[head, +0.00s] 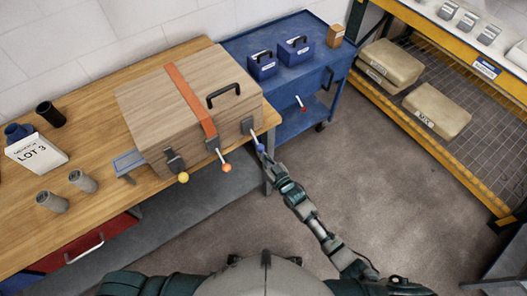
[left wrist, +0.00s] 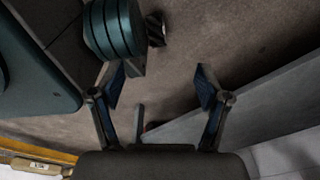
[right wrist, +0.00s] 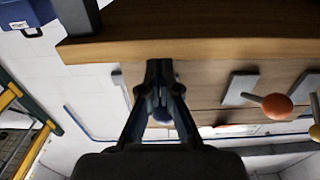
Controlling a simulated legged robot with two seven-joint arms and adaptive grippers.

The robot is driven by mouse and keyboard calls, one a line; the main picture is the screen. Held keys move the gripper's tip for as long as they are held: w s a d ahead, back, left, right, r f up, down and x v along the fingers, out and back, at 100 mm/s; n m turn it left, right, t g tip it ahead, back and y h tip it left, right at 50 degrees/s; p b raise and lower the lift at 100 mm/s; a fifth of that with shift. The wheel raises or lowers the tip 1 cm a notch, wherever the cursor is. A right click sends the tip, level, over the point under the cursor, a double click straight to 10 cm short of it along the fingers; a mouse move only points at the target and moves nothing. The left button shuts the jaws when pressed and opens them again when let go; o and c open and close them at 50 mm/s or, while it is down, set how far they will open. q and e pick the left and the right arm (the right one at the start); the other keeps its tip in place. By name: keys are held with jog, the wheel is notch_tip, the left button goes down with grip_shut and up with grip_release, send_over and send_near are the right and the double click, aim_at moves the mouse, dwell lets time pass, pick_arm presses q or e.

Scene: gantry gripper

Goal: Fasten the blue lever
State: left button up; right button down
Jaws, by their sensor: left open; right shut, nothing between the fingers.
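A wooden case (head: 150,105) with a dark handle stands on the workbench. Its front carries three levers on dark mounts. The blue-tipped lever (head: 260,148) is at the right end and slants outward and down. The orange-tipped lever (head: 226,168) is in the middle and the yellow-tipped lever (head: 183,178) at the left. My right gripper (head: 266,160) is shut and empty beside the blue knob. In the right wrist view, the right gripper's fingers (right wrist: 160,70) partly hide the blue knob (right wrist: 161,115); contact cannot be told. My left gripper (left wrist: 160,82) is open and empty above the floor.
The wooden workbench (head: 95,190) holds a white LOT 3 box (head: 37,153) and several cylinders at left. A blue cart (head: 325,72) with two small blue boxes stands behind the case's right side. A yellow rack (head: 470,175) stands at right. The floor between is clear.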

pick_arm(q)
jog(key=shift+a+f, duration=0.1)
jog(key=shift+a, duration=0.25)
pick_arm(e)
jog(key=shift+a, duration=0.45)
pick_arm(q)
jog(key=shift+a, duration=0.1)
pick_arm(e)
jog(key=shift+d, duration=0.2)
